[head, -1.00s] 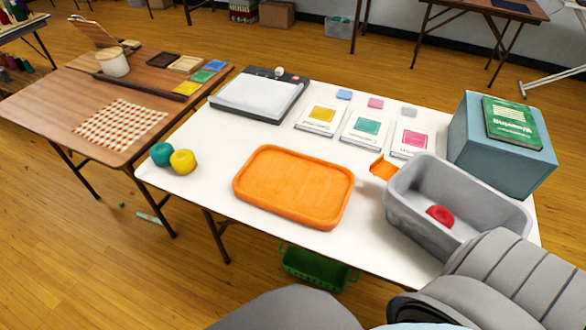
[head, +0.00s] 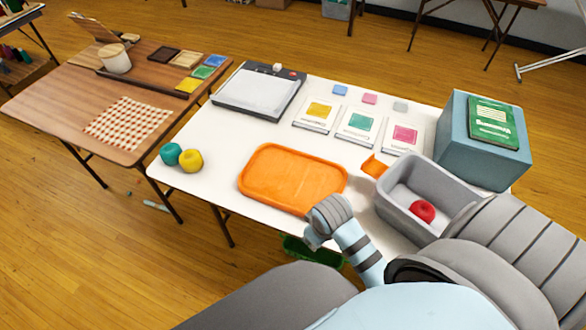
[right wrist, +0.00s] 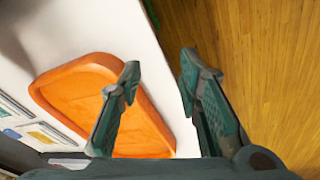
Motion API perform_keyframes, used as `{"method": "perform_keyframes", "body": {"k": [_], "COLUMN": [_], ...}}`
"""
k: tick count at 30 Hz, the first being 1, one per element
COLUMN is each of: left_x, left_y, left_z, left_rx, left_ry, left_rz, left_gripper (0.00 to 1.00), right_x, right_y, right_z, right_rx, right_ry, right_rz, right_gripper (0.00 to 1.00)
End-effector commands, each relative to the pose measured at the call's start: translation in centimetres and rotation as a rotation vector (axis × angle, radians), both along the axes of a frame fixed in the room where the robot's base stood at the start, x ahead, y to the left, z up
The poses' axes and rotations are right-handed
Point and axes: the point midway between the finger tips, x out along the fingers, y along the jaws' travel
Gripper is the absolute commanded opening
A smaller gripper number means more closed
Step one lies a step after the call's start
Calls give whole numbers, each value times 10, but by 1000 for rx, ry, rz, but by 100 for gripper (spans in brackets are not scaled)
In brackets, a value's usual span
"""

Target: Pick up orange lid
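The orange lid (head: 288,178) is a large shallow rounded rectangle lying flat on the white table. In the right wrist view the lid (right wrist: 100,98) lies behind the left-hand finger. My right gripper (right wrist: 160,62) is open and empty, with its other finger seen over the floor past the table edge. In the head view my right wrist is at the lid's near right corner and covers part of it; the fingers are hard to make out there. I cannot tell whether anything touches the lid. My left gripper is not in view.
A grey bin (head: 385,205) with a red ball of yarn (head: 423,211) stands right of the lid. A small orange piece (head: 374,167) lies between them. Teal (head: 170,154) and yellow (head: 191,161) balls sit to the left. A green basket (head: 300,250) is below the table.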

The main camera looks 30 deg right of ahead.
Motion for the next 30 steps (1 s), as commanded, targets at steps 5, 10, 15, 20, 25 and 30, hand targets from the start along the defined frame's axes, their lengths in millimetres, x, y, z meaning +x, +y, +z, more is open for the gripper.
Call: {"method": "perform_keyframes", "body": {"k": [5,10,15,20,25,30], "left_x": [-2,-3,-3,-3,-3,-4], "left_y": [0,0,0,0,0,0], "left_z": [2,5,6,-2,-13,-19], "left_rx": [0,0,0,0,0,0], "left_ry": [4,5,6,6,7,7], "left_rz": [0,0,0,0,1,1], "left_gripper": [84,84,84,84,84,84], "right_x": [68,129,166,168,169,168], "right_y": [4,13,21,21,21,20], "right_z": [15,56,98,72,26,4], "right_rx": [0,13,33,36,35,34], "right_ry": [73,155,214,230,226,223], "right_rz": [112,251,366,384,383,382], "right_gripper": [32,32,32,32,32,32]}}
